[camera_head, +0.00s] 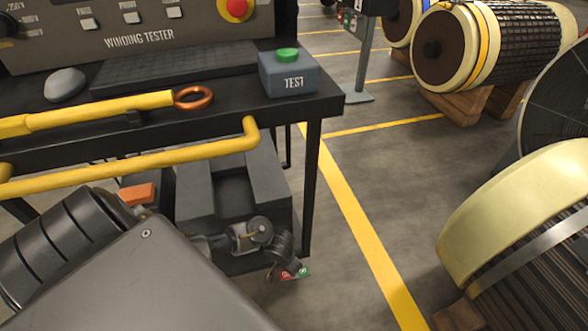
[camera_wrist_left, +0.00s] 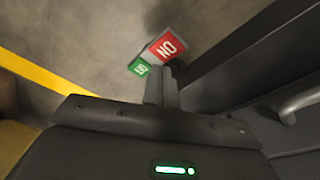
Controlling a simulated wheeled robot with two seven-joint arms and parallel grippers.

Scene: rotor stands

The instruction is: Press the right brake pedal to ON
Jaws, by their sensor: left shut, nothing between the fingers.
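A red pedal tab (camera_wrist_left: 168,46) with white lettering, which reads ON turned around, shows in the left wrist view just beyond my fingertips. A smaller green tab (camera_wrist_left: 138,67) sits beside it, its lettering partly hidden. In the head view the red tab (camera_head: 287,274) and the green tab (camera_head: 304,272) appear low by the bench's right front leg. My left gripper (camera_wrist_left: 160,82) is shut and empty, its tips close to the red tab's near edge. Whether they touch cannot be told. It also shows small in the head view (camera_head: 290,267). My right gripper is not in view.
The winding tester bench (camera_head: 330,98) stands above, with a yellow rail (camera_head: 130,168) along its front and a dark leg (camera_head: 312,190) close to the gripper. A cream-ended rotor (camera_head: 515,210) stands at right. The floor between, with a yellow line (camera_head: 355,220), is clear.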

